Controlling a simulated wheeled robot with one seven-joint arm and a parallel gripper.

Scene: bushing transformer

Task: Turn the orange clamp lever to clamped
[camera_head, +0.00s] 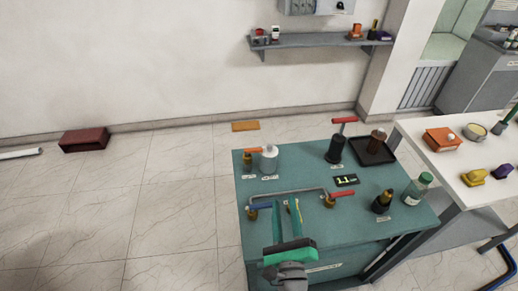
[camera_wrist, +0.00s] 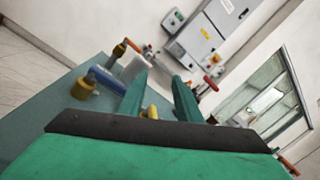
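The orange clamp lever (camera_head: 253,151) sits on a brass post at the back left of the teal table, beside a white cylinder. In the wrist view the orange lever (camera_wrist: 132,45) shows beyond the left fingertip, apart from it. My gripper (camera_head: 286,206) is over the front left of the table, with its green fingers spread. The wrist view shows the gap between the fingers (camera_wrist: 160,78). A small yellow part (camera_wrist: 152,111) shows between them lower down; I cannot tell whether it touches a finger.
A blue lever (camera_head: 262,207) on a brass base is left of my gripper, and a red lever (camera_head: 342,194) is right. A grey pipe (camera_head: 290,191) runs between their bases. A dark cylinder (camera_head: 335,149), black tray (camera_head: 386,152) and bottle (camera_head: 417,189) stand farther right.

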